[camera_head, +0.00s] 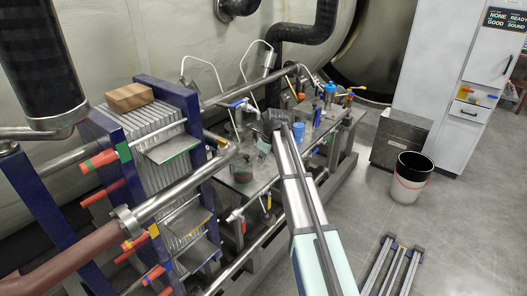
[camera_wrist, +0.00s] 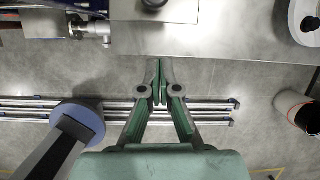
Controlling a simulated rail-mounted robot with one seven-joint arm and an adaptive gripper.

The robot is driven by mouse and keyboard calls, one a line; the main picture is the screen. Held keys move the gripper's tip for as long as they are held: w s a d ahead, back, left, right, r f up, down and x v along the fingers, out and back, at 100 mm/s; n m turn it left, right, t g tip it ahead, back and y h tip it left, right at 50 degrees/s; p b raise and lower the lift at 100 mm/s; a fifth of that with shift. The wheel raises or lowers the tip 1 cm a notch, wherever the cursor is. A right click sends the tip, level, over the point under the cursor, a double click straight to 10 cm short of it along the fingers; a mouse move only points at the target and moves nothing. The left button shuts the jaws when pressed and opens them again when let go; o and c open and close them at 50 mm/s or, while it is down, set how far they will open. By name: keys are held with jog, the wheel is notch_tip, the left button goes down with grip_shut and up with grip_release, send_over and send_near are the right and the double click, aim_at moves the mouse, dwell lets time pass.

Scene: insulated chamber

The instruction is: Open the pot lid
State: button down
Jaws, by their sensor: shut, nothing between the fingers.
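My gripper (camera_wrist: 157,85) is shut and empty in the wrist view, its fingertips close together over grey floor just outside the edge of a metal table (camera_wrist: 230,38). In the head view my gripper (camera_head: 273,121) is small and dark, above the metal table among several items.
Blue bottles (camera_head: 329,91) and valves crowd the table's far end. A blue-framed plate stack (camera_head: 160,140) with a wooden block (camera_head: 129,97) stands left. A bin (camera_head: 410,178), a metal box (camera_head: 400,138) and a white cabinet (camera_head: 445,80) stand right. Floor between is mostly open.

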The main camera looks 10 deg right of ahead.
aim_at(252, 162)
jog(key=shift+w+a+f+p, duration=0.35)
jog(key=shift+w+a+p, duration=0.25)
jog(key=shift+w+a, duration=0.2)
jog(key=shift+w+a+f+p, duration=0.35)
jog(key=shift+w+a+p, duration=0.2)
jog(key=shift+w+a, duration=0.2)
jog(key=shift+w+d+r, duration=0.1)
